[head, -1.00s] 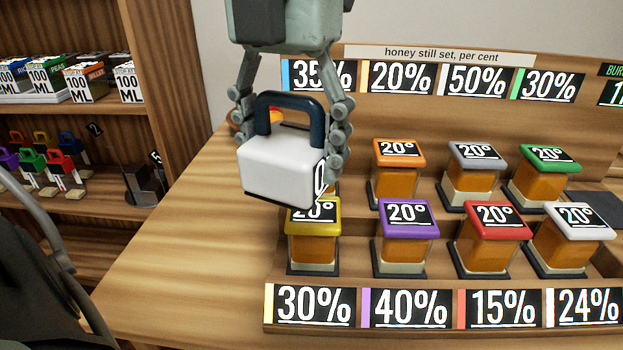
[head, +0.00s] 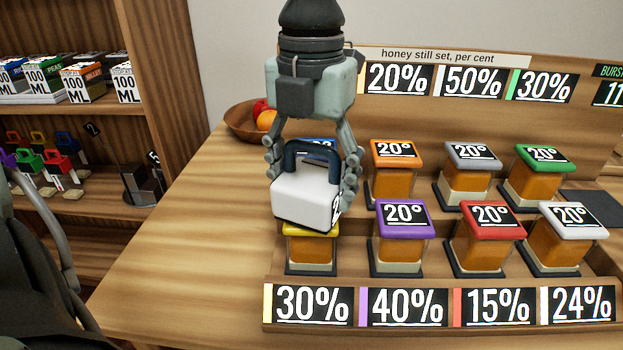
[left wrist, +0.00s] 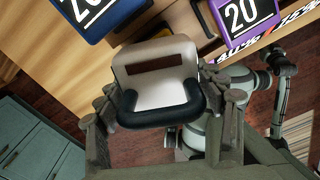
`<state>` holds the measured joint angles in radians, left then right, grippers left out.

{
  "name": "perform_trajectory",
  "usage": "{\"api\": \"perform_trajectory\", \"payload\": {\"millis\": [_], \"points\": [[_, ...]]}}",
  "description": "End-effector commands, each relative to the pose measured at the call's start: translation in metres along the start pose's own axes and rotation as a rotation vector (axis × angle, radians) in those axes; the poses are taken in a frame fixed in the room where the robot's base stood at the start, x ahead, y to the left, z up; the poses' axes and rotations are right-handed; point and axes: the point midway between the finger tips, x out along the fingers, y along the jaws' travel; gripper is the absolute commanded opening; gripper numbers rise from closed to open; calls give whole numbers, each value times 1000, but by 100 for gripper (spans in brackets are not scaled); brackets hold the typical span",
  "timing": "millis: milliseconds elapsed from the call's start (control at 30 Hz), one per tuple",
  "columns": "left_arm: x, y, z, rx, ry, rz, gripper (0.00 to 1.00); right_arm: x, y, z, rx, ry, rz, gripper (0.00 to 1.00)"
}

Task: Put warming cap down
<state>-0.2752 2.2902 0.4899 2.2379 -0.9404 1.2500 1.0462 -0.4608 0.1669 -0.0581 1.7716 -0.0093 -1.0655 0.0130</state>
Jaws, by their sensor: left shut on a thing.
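The warming cap (head: 304,202) is a white block with a dark blue loop handle. My left gripper (head: 314,170) is shut on it, with its fingers on either side of the handle. In the head view the cap overlaps the yellow-lidded honey jar (head: 311,250) at the front left of the stand. I cannot tell whether it touches that jar. The left wrist view shows the cap (left wrist: 155,62) between the fingers, with a dark slot in its top. My right gripper seems to be part of the grey arm (left wrist: 285,65) there, too unclear to read.
Purple (head: 403,218), red (head: 492,217) and white (head: 573,215) lidded jars stand in the front row. Blue, orange (head: 396,152), grey (head: 470,157) and green (head: 545,160) lids are behind. A fruit bowl (head: 242,125) sits back left. Bare table (head: 200,260) lies left of the stand.

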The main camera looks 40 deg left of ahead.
Motion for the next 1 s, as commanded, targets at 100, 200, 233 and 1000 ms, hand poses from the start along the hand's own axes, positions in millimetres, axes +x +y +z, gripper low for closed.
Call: {"api": "perform_trajectory", "payload": {"millis": [100,200,233,1000], "points": [[1,0,0,0,-2,0,24,-2,0,-1,-1,-2,1,40],[2,0,0,0,-1,0,24,-7,0,-6,-1,8,2,40],[2,0,0,0,-1,0,24,-8,0,-7,-1,12,2,40],[-6,0,1,0,-2,0,89,0,3,1,-1,-1,4,40]]}}
